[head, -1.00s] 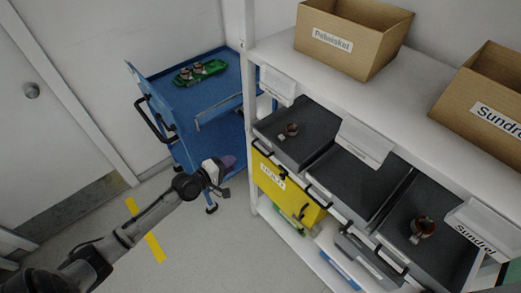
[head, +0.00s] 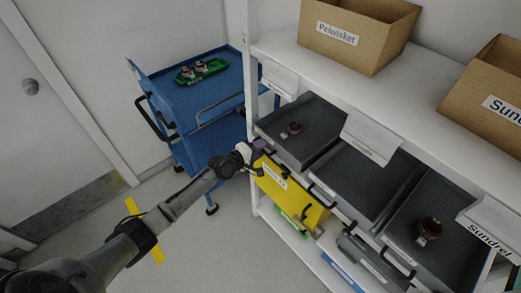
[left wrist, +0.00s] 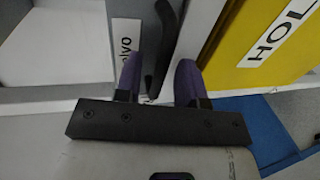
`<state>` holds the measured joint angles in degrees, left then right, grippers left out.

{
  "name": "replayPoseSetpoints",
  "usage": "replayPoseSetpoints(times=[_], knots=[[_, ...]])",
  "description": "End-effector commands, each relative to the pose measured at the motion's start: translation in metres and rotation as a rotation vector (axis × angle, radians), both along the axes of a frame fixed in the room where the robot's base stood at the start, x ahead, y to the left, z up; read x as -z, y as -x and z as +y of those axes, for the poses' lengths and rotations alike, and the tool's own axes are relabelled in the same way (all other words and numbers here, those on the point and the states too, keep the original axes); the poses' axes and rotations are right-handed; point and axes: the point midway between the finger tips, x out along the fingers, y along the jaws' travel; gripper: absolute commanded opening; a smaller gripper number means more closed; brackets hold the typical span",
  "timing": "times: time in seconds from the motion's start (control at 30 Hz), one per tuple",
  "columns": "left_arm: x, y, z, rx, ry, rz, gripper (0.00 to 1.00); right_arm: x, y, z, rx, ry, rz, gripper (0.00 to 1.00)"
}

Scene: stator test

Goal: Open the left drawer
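The left drawer (head: 301,132) is a dark grey tray under the shelf board, with a small copper-coloured part (head: 293,129) inside. Its front is partly hidden by my arm. My left gripper (head: 259,146) is at the drawer's front left corner, above the yellow HOLD box. In the left wrist view, the purple fingers (left wrist: 158,80) are apart. A black curved handle (left wrist: 165,40) reaches into the gap between them, beside a white label ending in "olvo" (left wrist: 126,45). Contact with the handle cannot be told. My right gripper is not in view.
The yellow HOLD box (head: 290,195) is just below the drawer. A blue cart (head: 215,90) with a green tray (head: 201,71) stands to the left. More grey drawers (head: 365,183) are to the right. Cardboard boxes (head: 358,35) stand on the shelf above. Open floor is at front left.

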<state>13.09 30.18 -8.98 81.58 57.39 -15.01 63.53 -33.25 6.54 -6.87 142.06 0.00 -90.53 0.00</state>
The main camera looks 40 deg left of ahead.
Motion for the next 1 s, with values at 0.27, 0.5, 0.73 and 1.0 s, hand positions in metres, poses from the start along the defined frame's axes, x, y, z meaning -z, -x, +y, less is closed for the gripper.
replayPoseSetpoints(times=[0.27,0.5,0.73,1.0], knots=[[0.0016,-0.0086,-0.0017,0.000,-0.001,0.000,0.36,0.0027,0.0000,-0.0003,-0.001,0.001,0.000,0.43],[0.0015,-0.0084,-0.0016,0.000,-0.001,0.000,0.34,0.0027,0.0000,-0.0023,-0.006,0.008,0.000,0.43],[0.0015,-0.0082,-0.0016,0.000,-0.001,0.000,0.12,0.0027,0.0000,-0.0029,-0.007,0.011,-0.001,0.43],[0.0017,-0.0082,-0.0014,0.000,-0.001,0.000,0.00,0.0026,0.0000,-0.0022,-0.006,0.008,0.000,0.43]])
